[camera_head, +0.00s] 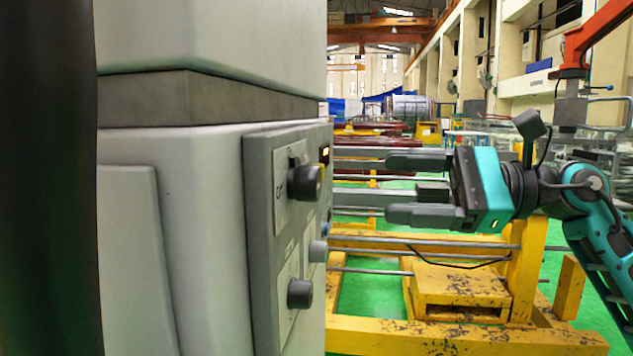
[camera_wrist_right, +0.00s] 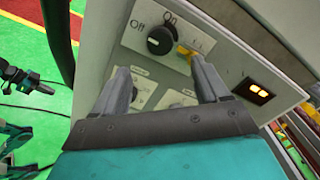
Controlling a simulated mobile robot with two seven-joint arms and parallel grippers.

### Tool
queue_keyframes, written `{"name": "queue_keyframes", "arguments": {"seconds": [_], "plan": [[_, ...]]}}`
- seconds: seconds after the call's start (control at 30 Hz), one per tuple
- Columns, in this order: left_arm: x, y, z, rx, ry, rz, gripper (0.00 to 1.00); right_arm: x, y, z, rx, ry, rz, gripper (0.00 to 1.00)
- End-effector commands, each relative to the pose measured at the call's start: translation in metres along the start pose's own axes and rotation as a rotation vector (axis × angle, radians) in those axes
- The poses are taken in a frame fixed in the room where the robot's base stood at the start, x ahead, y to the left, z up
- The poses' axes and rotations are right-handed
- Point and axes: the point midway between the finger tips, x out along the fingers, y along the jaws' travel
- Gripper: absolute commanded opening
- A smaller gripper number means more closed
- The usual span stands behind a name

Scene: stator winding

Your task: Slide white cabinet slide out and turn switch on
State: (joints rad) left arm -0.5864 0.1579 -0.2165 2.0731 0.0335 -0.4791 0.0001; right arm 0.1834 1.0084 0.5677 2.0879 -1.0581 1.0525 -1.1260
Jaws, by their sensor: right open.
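The white cabinet (camera_head: 210,200) fills the left of the head view, with a grey control panel (camera_head: 262,215) on its side. The panel's upper black rotary switch (camera_head: 304,182) also shows in the right wrist view (camera_wrist_right: 160,40), between "Off" and "On" labels. A second black knob (camera_head: 300,293) sits lower on the panel. My right gripper (camera_head: 390,187) is open and empty, to the right of the panel and apart from it. In the wrist view its fingers (camera_wrist_right: 160,66) point toward the upper switch. I cannot make out a separate slide. My left gripper is not in view.
A small lit orange display (camera_wrist_right: 260,93) and a yellow part (camera_wrist_right: 185,55) are near the switch. A yellow metal frame (camera_head: 460,290) with grey rods (camera_head: 430,246) stands behind and below my right gripper. Green floor (camera_head: 370,295) shows between its beams.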

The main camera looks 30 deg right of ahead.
Motion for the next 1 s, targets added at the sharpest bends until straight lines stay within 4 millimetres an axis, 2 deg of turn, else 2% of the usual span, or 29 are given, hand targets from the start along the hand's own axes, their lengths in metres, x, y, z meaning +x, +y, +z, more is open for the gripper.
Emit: {"name": "queue_keyframes", "arguments": {"seconds": [0.2, 0.6, 0.8, 1.0], "plan": [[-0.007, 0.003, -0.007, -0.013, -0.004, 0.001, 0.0, 0.034, -0.002, 0.003, 0.0, -0.001, 0.002, 0.74], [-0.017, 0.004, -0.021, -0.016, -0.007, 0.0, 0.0, 0.085, -0.002, 0.003, 0.003, -0.004, -0.001, 0.74], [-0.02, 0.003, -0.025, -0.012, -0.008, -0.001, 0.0, 0.1, -0.001, 0.001, 0.003, -0.003, -0.002, 0.74], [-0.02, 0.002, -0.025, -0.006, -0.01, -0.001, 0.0, 0.105, 0.0, 0.001, 0.004, -0.002, -0.001, 0.74]]}}
